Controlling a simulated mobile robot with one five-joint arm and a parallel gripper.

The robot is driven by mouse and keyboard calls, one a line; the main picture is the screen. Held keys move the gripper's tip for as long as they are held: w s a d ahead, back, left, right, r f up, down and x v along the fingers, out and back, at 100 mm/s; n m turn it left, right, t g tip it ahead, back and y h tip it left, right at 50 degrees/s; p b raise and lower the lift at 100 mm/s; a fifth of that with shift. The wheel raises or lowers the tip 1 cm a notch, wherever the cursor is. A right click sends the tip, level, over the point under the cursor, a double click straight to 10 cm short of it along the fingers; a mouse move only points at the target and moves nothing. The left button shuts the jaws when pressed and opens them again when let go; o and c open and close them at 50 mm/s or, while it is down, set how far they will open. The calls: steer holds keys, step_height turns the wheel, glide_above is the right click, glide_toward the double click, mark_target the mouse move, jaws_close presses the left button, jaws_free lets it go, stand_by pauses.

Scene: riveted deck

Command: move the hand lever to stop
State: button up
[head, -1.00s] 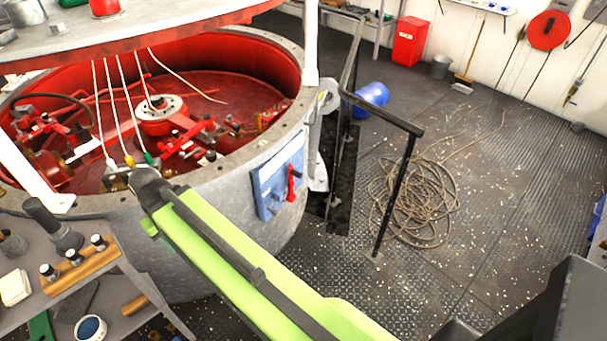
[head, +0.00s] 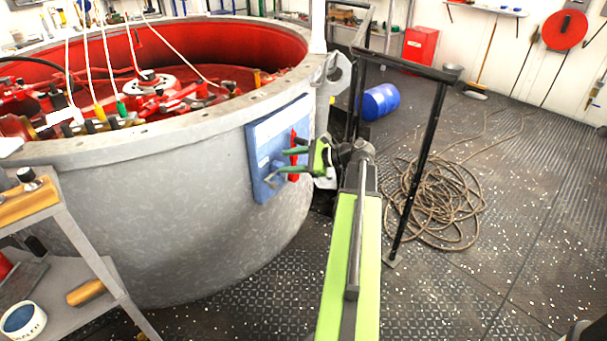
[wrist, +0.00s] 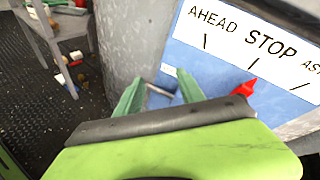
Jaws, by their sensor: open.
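The blue lever panel (head: 268,140) is on the grey drum's outer wall. It also shows in the wrist view (wrist: 205,67), where a white label reads AHEAD, STOP and a cut-off AST, each with a tick. A red pointer-shaped part (wrist: 246,88) has its tip below the label, near the STOP tick; its lower part is hidden by my gripper. The red part (head: 294,150) stands nearly upright in the head view. My gripper (head: 279,164) is open in front of the panel, and its green fingers (wrist: 158,88) have a grey bar-like part between them in the picture. Contact cannot be told.
A black handrail (head: 425,150) stands right of my arm. A coiled rope (head: 435,200) lies on the floor beyond it, and a blue drum (head: 380,102) lies behind. A shelf trolley (head: 70,250) is at the left. Floor at the right is mostly clear.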

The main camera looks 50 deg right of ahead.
mark_target(303, 143)
steer(key=s+d+f+m+t+h+b, duration=0.25)
steer(key=s+d+m+t+b, duration=0.35)
steer(key=s+d, duration=0.7)
steer(key=shift+m+g+h, duration=0.35)
steer(key=shift+m+g, duration=0.15)
steer(key=shift+m, duration=0.1)
steer(key=w, duration=1.2)
steer(key=w+r, duration=0.1)
steer(key=w, duration=0.6)
steer(key=shift+a+r, duration=0.1)
steer(key=shift+a, duration=0.15)
jaws_close()
steer(key=shift+s, duration=0.1)
